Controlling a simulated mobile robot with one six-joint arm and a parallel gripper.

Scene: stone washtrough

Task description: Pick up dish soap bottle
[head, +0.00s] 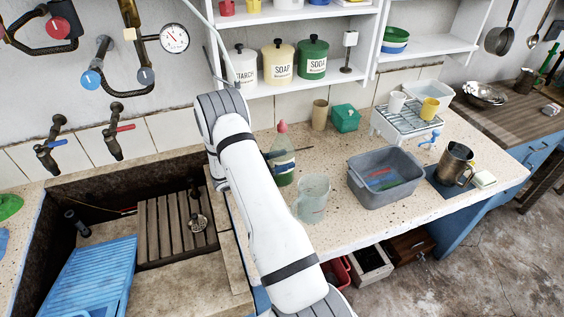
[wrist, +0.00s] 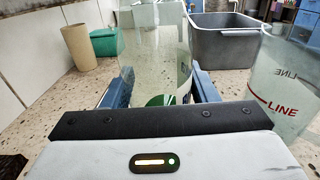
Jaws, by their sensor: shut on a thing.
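The dish soap bottle (head: 282,165) is greenish and see-through with a red cap, and it stands upright on the speckled counter just right of my arm in the head view. In the wrist view the bottle (wrist: 155,55) fills the space between the two blue fingers, with a green patch low on it. My gripper (wrist: 160,88) is shut on the bottle. In the head view my own arm hides the gripper. The bottle's top is out of the wrist view.
A clear measuring jug (head: 312,198) with a red line stands close by; it also shows at right in the wrist view (wrist: 285,90). The stone trough (head: 60,190) lies left.

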